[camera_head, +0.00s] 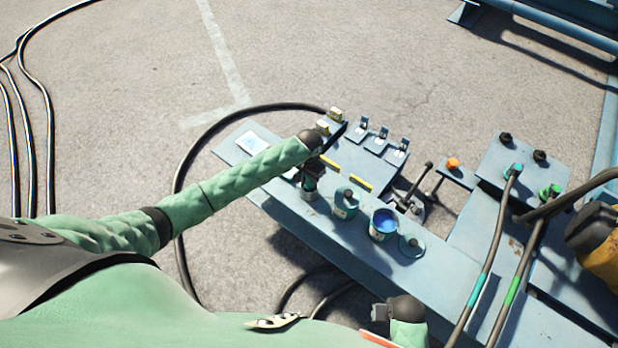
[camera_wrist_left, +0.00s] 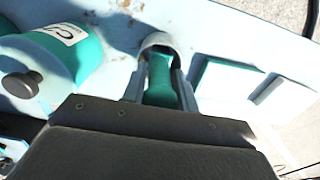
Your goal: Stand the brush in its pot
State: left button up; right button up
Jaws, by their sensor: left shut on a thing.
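My left gripper (camera_head: 312,182) is at the left end of the row of pots on the blue-grey bench. In the left wrist view its fingers (camera_wrist_left: 160,92) are shut on a teal piece (camera_wrist_left: 160,82), which looks like the brush. A grey rounded rim (camera_wrist_left: 160,42) shows at its far end; I cannot tell whether this is part of the brush or a pot. A pale pot (camera_head: 309,194) shows partly under the gripper in the head view. My right gripper (camera_head: 379,312) is low in the head view, and its jaws are unclear.
Levers (camera_head: 420,185) and thick cables (camera_head: 495,250) crowd the right side.

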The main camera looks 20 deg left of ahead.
pick_arm(q)
jog(key=shift+f, duration=0.2)
pick_arm(e)
jog(key=shift+f, duration=0.2)
pick_arm(q)
jog(key=o, duration=1.1)
jog(key=shift+f, duration=0.1)
jog(key=shift+c, duration=0.2)
pick_arm(e)
jog(key=shift+s+f, duration=0.1)
